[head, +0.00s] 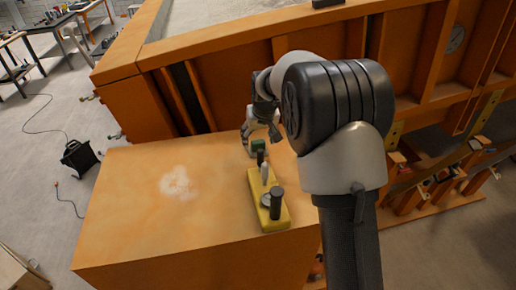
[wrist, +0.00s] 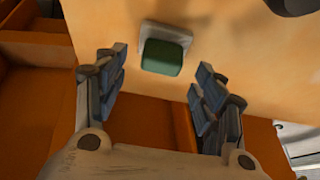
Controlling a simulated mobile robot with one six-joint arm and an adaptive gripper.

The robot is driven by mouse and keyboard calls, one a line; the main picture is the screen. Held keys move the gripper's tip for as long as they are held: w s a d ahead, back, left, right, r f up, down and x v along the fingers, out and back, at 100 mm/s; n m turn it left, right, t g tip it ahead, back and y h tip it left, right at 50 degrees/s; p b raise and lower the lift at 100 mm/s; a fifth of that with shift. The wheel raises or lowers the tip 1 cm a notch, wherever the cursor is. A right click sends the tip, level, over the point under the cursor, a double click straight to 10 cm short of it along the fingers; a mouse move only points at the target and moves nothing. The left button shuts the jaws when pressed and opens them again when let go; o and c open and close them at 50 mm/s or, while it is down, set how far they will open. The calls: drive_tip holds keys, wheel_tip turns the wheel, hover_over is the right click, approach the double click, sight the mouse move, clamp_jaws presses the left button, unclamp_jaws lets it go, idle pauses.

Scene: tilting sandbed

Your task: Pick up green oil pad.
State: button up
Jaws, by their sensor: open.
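The green oil pad (wrist: 162,57) sits on a pale grey base on the orange bench top. In the wrist view it lies a little beyond and between the fingertips. My gripper (wrist: 158,75) is open, with its two blue-padded fingers spread on either side and nothing between them touching the pad. My arm hides part of the area to the right.
A yellow block (head: 254,188) with black knobs and a grey part stands on the orange bench (head: 130,215) in front of the pad. A whitish patch (head: 178,183) marks the bench top. The bench's left side is clear. A tall orange frame (head: 225,88) rises behind.

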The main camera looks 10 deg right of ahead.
sight(258, 142)
drive_tip(key=shift+x, duration=1.6)
drive_tip(key=shift+s, duration=0.2)
drive_tip(key=shift+c, duration=0.3)
drive_tip(key=c, duration=1.1)
